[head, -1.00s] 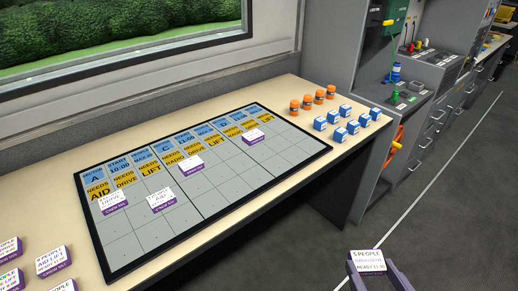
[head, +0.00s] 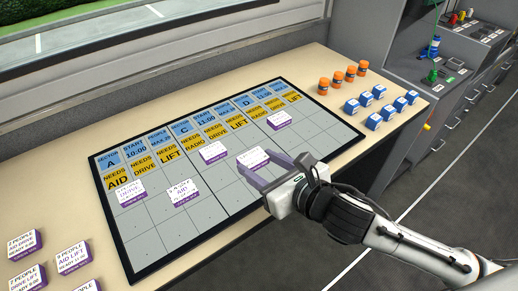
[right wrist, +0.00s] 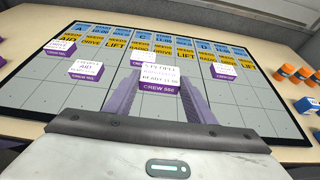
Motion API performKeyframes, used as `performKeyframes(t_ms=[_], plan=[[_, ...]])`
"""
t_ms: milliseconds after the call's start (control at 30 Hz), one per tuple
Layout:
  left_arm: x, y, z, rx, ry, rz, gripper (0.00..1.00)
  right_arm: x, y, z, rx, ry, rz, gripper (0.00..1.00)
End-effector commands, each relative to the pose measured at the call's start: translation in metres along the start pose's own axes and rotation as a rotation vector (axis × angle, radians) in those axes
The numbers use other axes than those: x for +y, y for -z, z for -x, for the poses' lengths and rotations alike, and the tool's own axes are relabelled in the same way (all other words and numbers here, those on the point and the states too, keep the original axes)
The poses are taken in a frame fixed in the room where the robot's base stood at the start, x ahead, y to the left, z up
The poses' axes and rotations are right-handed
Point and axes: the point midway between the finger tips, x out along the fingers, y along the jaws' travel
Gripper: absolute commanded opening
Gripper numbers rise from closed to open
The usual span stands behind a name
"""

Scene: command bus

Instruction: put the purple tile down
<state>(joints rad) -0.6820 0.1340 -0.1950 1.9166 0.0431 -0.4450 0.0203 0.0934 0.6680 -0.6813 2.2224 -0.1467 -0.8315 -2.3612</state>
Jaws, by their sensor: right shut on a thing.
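My right gripper (head: 266,168) is shut on a white-topped tile with purple sides (head: 252,158), over the middle of the board (head: 217,231). In the right wrist view the tile (right wrist: 159,75) sits between the two fingers, its purple front reading CREW and a number. Whether its underside touches the board I cannot tell. Two like tiles stand on the board at left (head: 130,191) (head: 183,191), one in the middle (head: 213,152) and one at the right (head: 278,120). My left gripper is not in view.
Blue and yellow header cards (head: 182,129) line the board's back edge. Orange cylinders (head: 337,78) and blue-and-white blocks (head: 380,106) stand right of the board. More purple tiles (head: 74,257) stand at the table's front left. The board's front cells are bare.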

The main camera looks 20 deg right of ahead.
Motion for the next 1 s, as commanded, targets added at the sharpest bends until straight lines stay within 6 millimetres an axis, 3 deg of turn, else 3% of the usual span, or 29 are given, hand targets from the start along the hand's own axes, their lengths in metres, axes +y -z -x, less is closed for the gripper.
performKeyframes(t_ms=[33, 100, 367, 667, 1000], plan=[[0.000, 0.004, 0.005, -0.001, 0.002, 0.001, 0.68, -0.012, -0.018, -0.009, -0.006, -0.004, 0.016, 0.27], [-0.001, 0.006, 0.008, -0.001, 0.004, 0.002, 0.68, -0.024, -0.030, -0.019, -0.006, -0.013, 0.017, 0.27], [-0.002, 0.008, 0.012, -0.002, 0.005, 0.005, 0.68, -0.059, -0.056, -0.038, -0.002, -0.005, 0.002, 0.27], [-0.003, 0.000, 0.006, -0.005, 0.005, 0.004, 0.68, -0.061, -0.010, -0.058, 0.001, -0.005, -0.005, 0.27], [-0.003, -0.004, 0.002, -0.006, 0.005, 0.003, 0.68, -0.061, 0.021, -0.072, 0.000, -0.005, -0.005, 0.27]])
